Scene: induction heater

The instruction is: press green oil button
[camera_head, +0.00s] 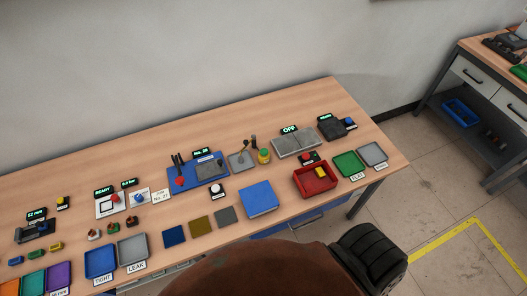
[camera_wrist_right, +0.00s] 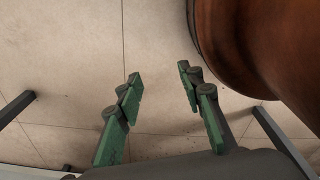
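A yellow button housing (camera_head: 264,157) with what looks like a green top stands on the long wooden table in the head view, just right of a grey plate with an upright lever (camera_head: 243,155). Its small size makes the button's details hard to tell. My right gripper (camera_wrist_right: 158,75) shows in the right wrist view with its two green fingers spread apart and nothing between them. It hangs over the tiled floor, away from the table top. My left gripper is in neither view.
Around the housing are a blue press-like station (camera_head: 198,172), a grey block marked OFF (camera_head: 296,144), a red tray (camera_head: 315,181) and a blue box (camera_head: 259,199). Trays crowd the table's left end. My brown body fills the bottom of the head view.

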